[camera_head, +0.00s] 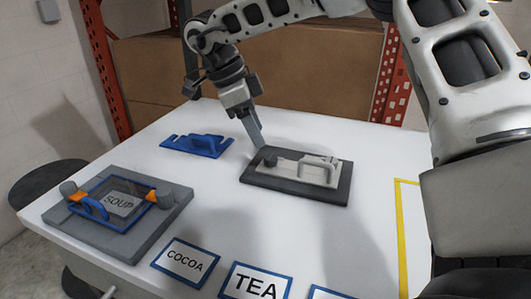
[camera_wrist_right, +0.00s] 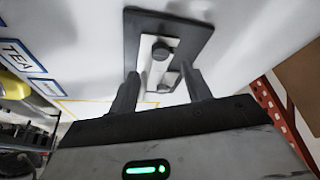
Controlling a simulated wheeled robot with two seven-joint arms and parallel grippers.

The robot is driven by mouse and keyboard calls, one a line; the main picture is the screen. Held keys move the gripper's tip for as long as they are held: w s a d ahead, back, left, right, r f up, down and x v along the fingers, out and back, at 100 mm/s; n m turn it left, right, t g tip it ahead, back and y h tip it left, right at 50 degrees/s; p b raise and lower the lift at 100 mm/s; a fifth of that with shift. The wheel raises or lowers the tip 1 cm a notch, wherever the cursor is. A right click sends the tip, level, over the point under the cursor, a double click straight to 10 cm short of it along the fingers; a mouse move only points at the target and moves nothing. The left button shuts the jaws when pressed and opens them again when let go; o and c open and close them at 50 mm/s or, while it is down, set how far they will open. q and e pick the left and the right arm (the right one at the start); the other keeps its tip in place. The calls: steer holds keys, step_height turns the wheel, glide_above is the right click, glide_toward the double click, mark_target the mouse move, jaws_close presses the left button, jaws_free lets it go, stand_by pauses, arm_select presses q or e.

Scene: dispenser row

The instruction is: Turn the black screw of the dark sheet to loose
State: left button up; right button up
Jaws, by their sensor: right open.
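The dark sheet (camera_head: 296,188) lies flat on the white table, with a light plate (camera_head: 291,168) on it. The black screw (camera_head: 270,160) is a short round knob near the left end of the plate. A light handle (camera_head: 320,161) stands near the plate's right end. My right gripper (camera_head: 260,147) points down just behind the screw, close to the sheet's back left edge. In the right wrist view, its two fingers (camera_wrist_right: 162,83) are spread apart and empty, with the black screw (camera_wrist_right: 161,50) ahead of the gap. My left gripper is not in view.
A blue plate with a handle (camera_head: 197,145) lies left of the sheet. A grey board (camera_head: 150,232) with a SOUP label, orange clips and grey knobs is at front left. COCOA (camera_head: 185,262) and TEA (camera_head: 256,284) labels lie along the front. A yellow outline (camera_head: 401,235) is at right.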

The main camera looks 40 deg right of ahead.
mark_target(269, 157)
steer(key=x, duration=0.6)
steer(key=shift+d+f, duration=0.1)
steer(key=shift+c, duration=0.3)
steer(key=c, duration=1)
